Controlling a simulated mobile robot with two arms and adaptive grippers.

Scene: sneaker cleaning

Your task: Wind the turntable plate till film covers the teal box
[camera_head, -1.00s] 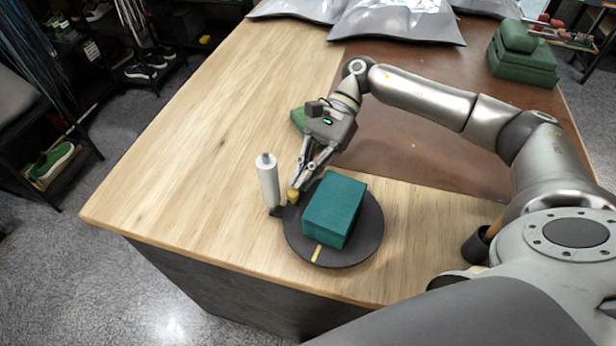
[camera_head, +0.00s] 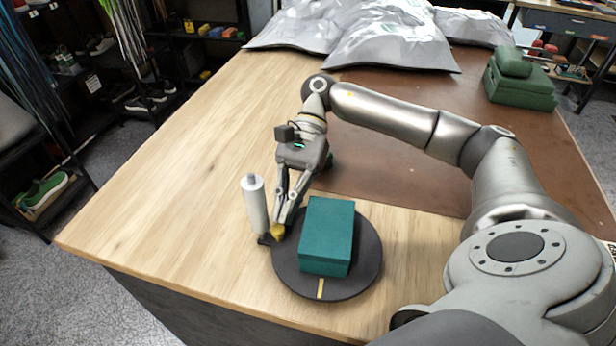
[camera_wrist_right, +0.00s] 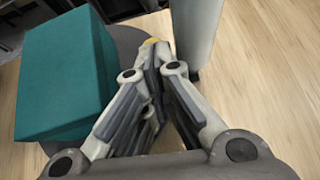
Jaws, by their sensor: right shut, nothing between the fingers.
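The teal box (camera_head: 328,225) sits on the dark round turntable plate (camera_head: 345,290), which has a yellow stripe at its front. No film shows on the box's visible faces. A white upright roll (camera_head: 254,205) stands just left of the plate. My right gripper (camera_head: 279,220) is shut and empty, pointing down between roll and box. Its tips are at a small yellow knob (camera_head: 278,231) near the plate's left rim; whether they touch is unclear. The wrist view shows the teal box (camera_wrist_right: 65,75) left of the fingers and the roll (camera_wrist_right: 195,30) beyond. My left gripper is out of view.
A brown mat (camera_head: 400,160) covers the table's right part. Silvery bags (camera_head: 390,45) lie at the back, with green stacked blocks (camera_head: 520,80) at the back right. A small green item is mostly hidden behind my gripper. The wooden top (camera_head: 170,190) at left is clear.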

